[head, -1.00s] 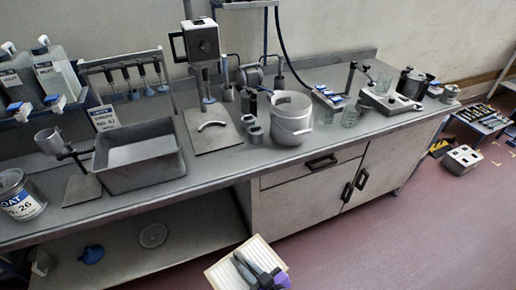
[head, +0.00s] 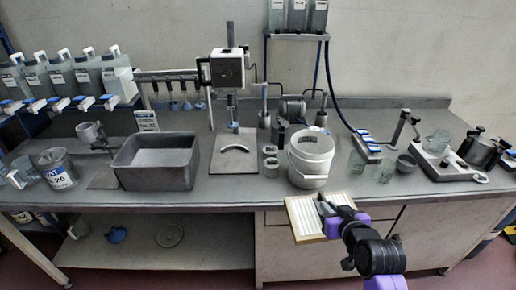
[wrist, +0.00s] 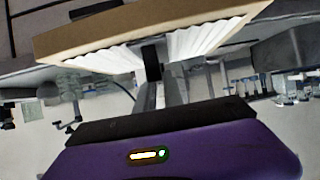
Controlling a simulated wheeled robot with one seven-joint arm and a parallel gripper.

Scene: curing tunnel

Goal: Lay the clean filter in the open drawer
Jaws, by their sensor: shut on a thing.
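The clean filter (head: 300,224) is a flat panel with white pleats in a tan frame. My gripper (head: 326,207) is shut on it near its right edge and holds it tilted in front of the bench. In the wrist view the filter's tan frame and white pleats (wrist: 195,45) spread across the top, with the dark fingers (wrist: 152,75) at its middle. The drawer front (head: 388,216) is under the worktop, behind my gripper. It looks flush with the cabinet; filter and gripper hide much of it, and no open interior shows.
The worktop (head: 235,188) above carries a grey tub (head: 155,180), a white bucket (head: 310,170), a press stand (head: 228,70) and a hotplate (head: 445,168). An open lower shelf (head: 205,255) is at the left. The worktop's front edge is close to the filter.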

